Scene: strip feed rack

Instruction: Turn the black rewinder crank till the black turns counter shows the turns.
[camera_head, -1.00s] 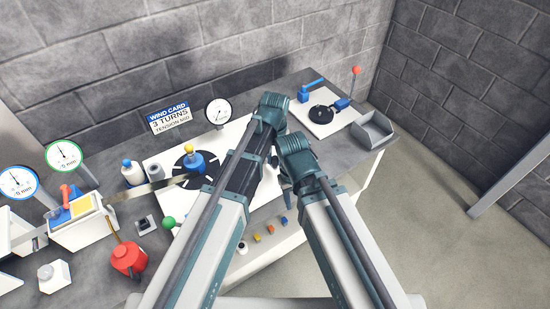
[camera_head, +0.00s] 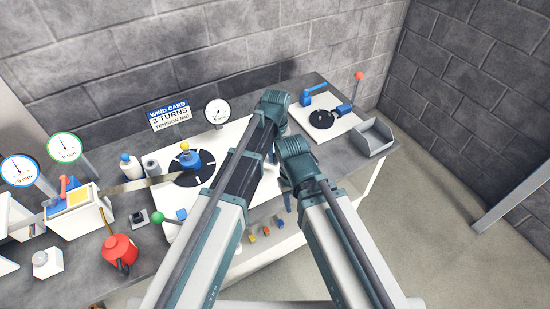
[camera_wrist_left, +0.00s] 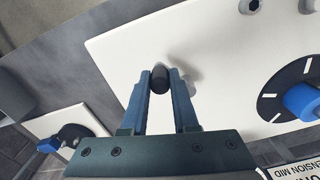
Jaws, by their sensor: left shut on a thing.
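In the left wrist view, my left gripper (camera_wrist_left: 160,80) is shut on a short black knob (camera_wrist_left: 160,85), which looks like the black crank's handle, over a white panel (camera_wrist_left: 220,60). In the head view, my left arm (camera_head: 245,170) covers this spot. A round dial with a dark rim (camera_head: 217,112), perhaps the turns counter, stands behind the panel; its reading is too small to tell. The wind card (camera_head: 169,115) says 3 TURNS, TENSION MID.
A red can (camera_head: 120,252) is at front left. A grey bin (camera_head: 372,138) and another black disc (camera_head: 322,119) are at right.

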